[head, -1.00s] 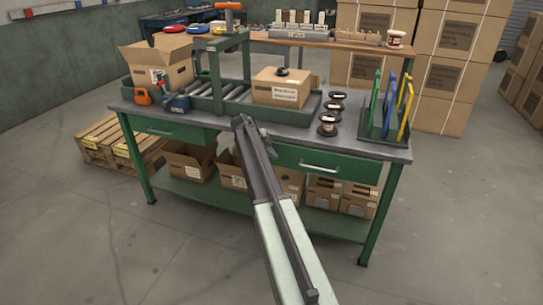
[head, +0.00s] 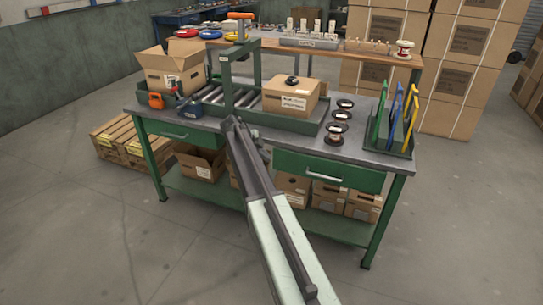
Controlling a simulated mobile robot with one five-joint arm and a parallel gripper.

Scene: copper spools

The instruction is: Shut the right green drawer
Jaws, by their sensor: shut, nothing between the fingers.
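The right green drawer (head: 350,177) is under the right half of the workbench's grey top, with a light bar handle (head: 323,174) on its front. Its front seems to stand a little out from the bench; how far I cannot tell. My gripper (head: 230,121) is shut and empty at the far end of my arm. In the picture it is left of the right drawer, over the gap between the two drawers, and apart from the handle. My arm hides part of the bench front there.
The left green drawer (head: 180,133) looks shut. The bench top (head: 310,145) holds a closed carton (head: 291,97), copper spools (head: 336,128) and a green rack (head: 401,145). Cartons (head: 200,165) stand on the lower shelf. The floor in front is clear.

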